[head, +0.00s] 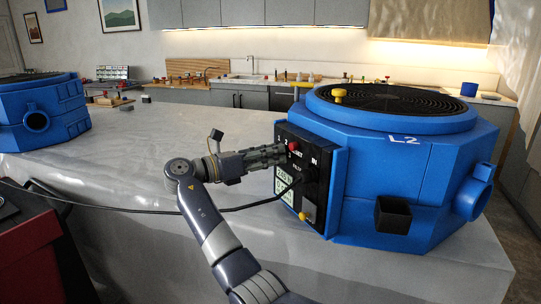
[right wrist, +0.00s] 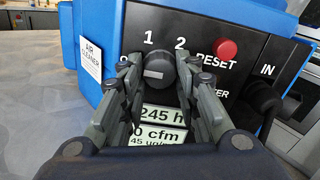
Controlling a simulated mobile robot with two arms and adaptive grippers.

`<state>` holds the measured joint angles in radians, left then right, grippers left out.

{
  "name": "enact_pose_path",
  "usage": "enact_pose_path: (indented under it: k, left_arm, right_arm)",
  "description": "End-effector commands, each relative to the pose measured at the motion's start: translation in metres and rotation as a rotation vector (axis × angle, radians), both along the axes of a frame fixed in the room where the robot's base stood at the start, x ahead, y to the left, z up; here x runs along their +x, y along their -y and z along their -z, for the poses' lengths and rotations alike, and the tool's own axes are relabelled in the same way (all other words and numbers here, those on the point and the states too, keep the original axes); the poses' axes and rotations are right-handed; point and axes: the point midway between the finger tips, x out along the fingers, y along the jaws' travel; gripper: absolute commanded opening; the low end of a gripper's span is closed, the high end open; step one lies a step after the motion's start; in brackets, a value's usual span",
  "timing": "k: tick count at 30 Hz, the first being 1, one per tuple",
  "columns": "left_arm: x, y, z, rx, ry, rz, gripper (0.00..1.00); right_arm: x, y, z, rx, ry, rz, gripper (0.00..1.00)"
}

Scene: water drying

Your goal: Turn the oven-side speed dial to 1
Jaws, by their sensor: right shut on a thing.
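The blue air cleaner marked L2 (head: 385,150) stands on the counter at the right, with a black control panel (head: 303,171) facing my right arm. In the right wrist view the dark round speed dial (right wrist: 161,71) sits below the labels 1 and 2, and the 0 label at its left is partly hidden. A light mark shows on the left part of the dial; I cannot tell exactly which number it points to. My right gripper (head: 284,153) reaches the panel, and its fingers (right wrist: 160,82) are shut on the dial from both sides. My left gripper is not in view.
A red RESET button (right wrist: 227,49) sits just right of the dial, with a plugged cable (right wrist: 262,97) beyond it. Display strips (right wrist: 163,116) read 245 h and 0 cfm. A second blue unit (head: 45,113) stands far left. The counter (head: 150,150) between is mostly clear.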

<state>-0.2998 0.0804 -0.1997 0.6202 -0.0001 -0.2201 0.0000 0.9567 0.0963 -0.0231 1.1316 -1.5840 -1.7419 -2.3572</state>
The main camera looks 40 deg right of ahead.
Motion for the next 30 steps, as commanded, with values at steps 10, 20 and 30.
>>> enact_pose_path:
  k: [10,20,30]
  left_arm:
    - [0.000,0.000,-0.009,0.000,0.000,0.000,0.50]
    - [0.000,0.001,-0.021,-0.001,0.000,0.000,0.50]
    - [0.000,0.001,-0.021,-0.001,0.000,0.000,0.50]
  right_arm:
    - [0.000,0.000,-0.002,-0.022,0.102,-0.001,0.06]
    - [0.001,0.000,-0.002,-0.083,0.373,-0.001,0.06]
    - [0.003,0.001,0.000,-0.151,0.681,-0.001,0.06]
